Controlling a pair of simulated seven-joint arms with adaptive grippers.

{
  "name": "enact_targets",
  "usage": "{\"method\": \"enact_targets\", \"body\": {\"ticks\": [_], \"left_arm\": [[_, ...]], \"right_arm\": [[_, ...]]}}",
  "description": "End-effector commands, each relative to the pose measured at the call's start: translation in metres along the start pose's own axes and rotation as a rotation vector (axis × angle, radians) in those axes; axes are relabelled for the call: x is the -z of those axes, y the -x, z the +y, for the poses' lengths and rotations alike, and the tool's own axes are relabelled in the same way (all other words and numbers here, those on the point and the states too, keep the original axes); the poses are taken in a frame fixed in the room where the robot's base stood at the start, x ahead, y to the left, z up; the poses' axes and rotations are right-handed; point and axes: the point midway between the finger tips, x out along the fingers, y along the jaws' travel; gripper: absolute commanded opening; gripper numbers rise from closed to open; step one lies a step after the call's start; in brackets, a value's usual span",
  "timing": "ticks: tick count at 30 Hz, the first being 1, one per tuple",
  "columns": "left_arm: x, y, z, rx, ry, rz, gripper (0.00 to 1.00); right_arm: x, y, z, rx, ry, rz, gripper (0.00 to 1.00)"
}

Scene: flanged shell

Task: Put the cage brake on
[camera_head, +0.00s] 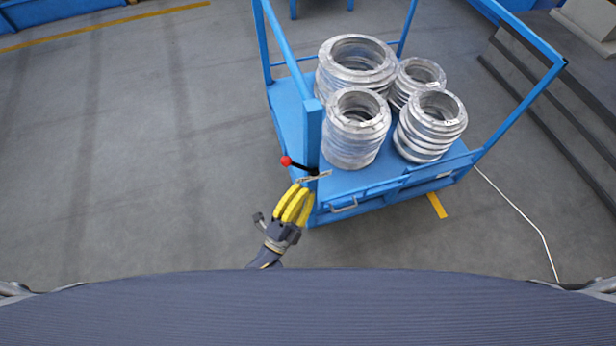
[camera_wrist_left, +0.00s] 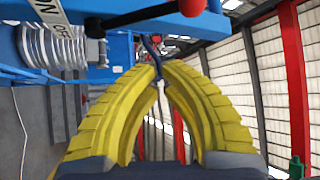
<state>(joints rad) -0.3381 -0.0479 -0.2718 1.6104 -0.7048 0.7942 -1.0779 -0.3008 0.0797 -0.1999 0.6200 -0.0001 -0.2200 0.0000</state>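The cage is a blue wheeled cart (camera_head: 350,190) with upright posts and rails, right of centre in the head view. Its brake is a black lever with a red ball knob (camera_head: 286,161), on the near left corner post. In the left wrist view the lever (camera_wrist_left: 140,19) crosses the top, with the red knob (camera_wrist_left: 192,7) at its right end. My left gripper (camera_head: 302,188) has yellow fingers just below the lever in the head view. In the wrist view its curved fingertips (camera_wrist_left: 158,72) come together with nothing seen held, apart from the lever. My right gripper is not in view.
Several stacks of silver flanged rings (camera_head: 357,120) stand on the cart. Grey steps (camera_head: 560,100) lie to the right. A white cable (camera_head: 520,212) runs over the floor. The floor left of the cart is clear.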

Motion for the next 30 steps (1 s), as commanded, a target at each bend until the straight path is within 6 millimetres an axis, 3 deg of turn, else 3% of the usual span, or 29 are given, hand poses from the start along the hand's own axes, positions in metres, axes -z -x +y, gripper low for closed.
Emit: {"method": "enact_targets", "body": {"ticks": [7, 25, 28, 30], "left_arm": [[0.000, 0.014, 0.002, 0.001, 0.001, 0.000, 0.00], [0.000, 0.015, 0.003, -0.002, 0.026, -0.001, 0.00], [-0.006, 0.016, 0.012, -0.038, 0.096, -0.031, 0.00], [-0.020, 0.026, 0.038, -0.108, 0.194, -0.099, 0.00]], "right_arm": [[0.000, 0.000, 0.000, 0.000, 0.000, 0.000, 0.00], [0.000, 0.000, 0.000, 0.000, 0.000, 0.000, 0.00], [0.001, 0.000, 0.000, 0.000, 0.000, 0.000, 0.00], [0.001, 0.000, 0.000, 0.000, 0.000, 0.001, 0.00]]}}
